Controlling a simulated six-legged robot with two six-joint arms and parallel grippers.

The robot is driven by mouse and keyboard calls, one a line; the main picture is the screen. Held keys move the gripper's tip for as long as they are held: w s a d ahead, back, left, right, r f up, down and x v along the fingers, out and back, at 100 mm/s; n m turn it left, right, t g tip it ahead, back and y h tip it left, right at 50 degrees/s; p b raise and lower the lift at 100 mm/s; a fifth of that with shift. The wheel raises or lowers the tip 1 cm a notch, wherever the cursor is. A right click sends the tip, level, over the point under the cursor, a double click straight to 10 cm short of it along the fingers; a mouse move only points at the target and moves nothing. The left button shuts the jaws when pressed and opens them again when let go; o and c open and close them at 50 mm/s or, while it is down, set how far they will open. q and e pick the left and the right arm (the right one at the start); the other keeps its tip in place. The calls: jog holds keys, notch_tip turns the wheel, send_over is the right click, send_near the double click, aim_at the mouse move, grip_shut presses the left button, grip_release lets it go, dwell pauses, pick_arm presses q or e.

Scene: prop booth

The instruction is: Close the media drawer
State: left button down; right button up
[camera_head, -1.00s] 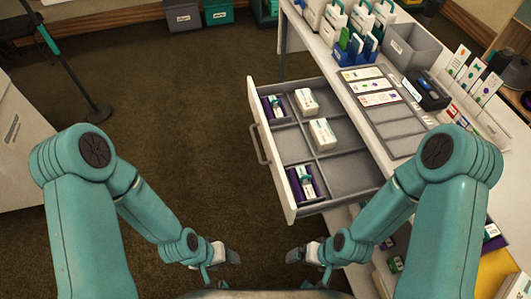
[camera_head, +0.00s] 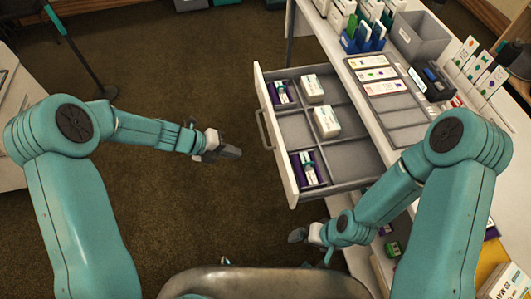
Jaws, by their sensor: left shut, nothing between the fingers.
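The media drawer (camera_head: 277,137) is pulled out from the white desk, with its front panel facing left and a grey handle (camera_head: 264,129) on it. Inside, its grey compartments hold white boxes (camera_head: 312,88) and purple trays with small items (camera_head: 310,168). My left gripper (camera_head: 228,152) is shut and empty, to the left of the drawer front and apart from it. My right gripper (camera_head: 298,235) is below the drawer's near corner, small and partly dark in the picture; its finger gap is not clear.
The desk top (camera_head: 352,70) carries a grey bin (camera_head: 420,35), a card mat (camera_head: 385,80), a dark box and upright cards. Under the desk are small green items (camera_head: 392,248). A black stand (camera_head: 104,91) is at the upper left.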

pick_arm(q)
send_near(278, 159)
notch_tip(278, 159, down, 4)
jog(key=d, duration=0.3)
jog(key=shift+w, duration=0.35)
jog(key=shift+w+d+f, duration=0.1)
jog(key=shift+w+d, duration=0.05)
jog(key=shift+d, duration=0.35)
jog(key=shift+d, duration=0.15)
